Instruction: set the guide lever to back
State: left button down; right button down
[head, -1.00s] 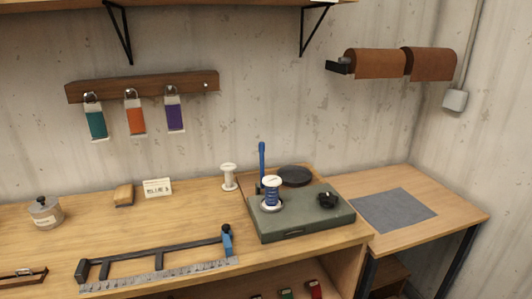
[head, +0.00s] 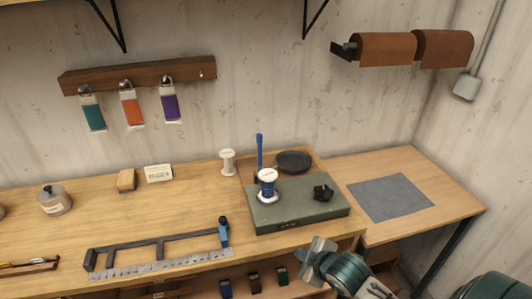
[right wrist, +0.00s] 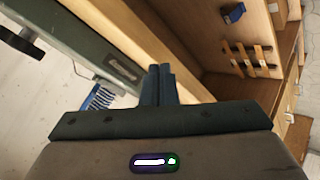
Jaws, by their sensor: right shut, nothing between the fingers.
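A blue lever (head: 259,150) stands upright at the back left of a grey-green machine box (head: 300,212) on the workbench. A spool of blue thread (head: 267,184) stands in front of it and hides its foot. My right gripper (head: 313,248) is at the bench's front edge, below and in front of the box, apart from the lever. In the right wrist view its fingers (right wrist: 158,84) are together and empty. Another blue handle (head: 223,231) sits at the right end of a dark frame over a ruler. My left gripper is not in view.
A black round pad (head: 293,162) and a black knob (head: 322,192) sit on the box. A white spool (head: 227,162) stands to its left. A side table with a grey mat (head: 390,198) is at the right. Small bottles stand on the shelf below.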

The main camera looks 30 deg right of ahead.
jog(key=w+d+r+n+t+y, duration=0.2)
jog(key=w+d+r+n+t, duration=0.1)
jog(key=w+r, duration=0.4)
jog(key=w+d+r+n+t+y, duration=0.2)
jog(key=w+d+r+n+t, duration=0.2)
jog(key=w+r+n, duration=0.4)
notch_tip(320, 180, up, 3)
jog(key=shift+d+f+n, duration=0.1)
jog(key=shift+d+n, duration=0.2)
jog(key=shift+d, duration=0.5)
jog(key=shift+w, duration=0.2)
